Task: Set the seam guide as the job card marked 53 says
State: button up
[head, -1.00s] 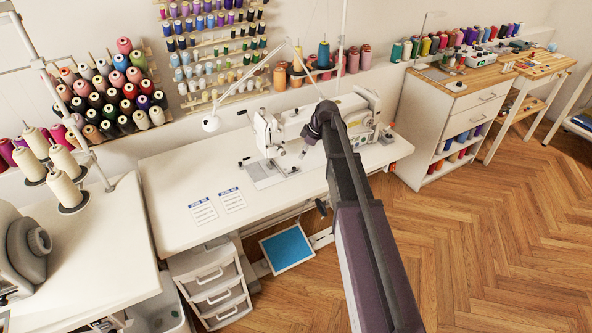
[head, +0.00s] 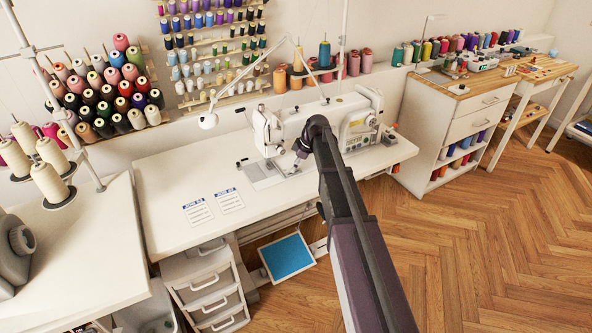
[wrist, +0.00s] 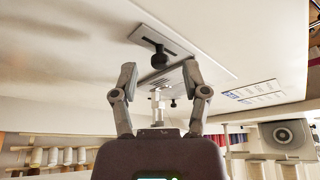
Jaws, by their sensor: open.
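A white sewing machine (head: 350,120) stands on the white table (head: 165,185). Two job cards, a left one (head: 197,212) and a right one (head: 229,200), lie flat on the table left of it; their numbers are too small to read. In the wrist view, a black knob (wrist: 159,57) sits on a slotted metal plate (wrist: 147,36), probably the seam guide. My gripper (wrist: 159,76) is open and empty, its fingers spread with the knob showing between and beyond them. In the head view my gripper (head: 300,152) is near the needle area, partly hidden by my arm.
Cone spools (head: 54,170) are on the left table. A drawer unit (head: 210,285) and blue pedal (head: 287,257) are below. The tabletop around the cards is clear.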

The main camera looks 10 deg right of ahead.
jog(key=shift+w+a+f, duration=0.1)
jog(key=shift+a+f, duration=0.05)
jog(key=shift+f, duration=0.2)
grip_shut()
jog(key=shift+a, duration=0.1)
grip_release()
dwell(0.5)
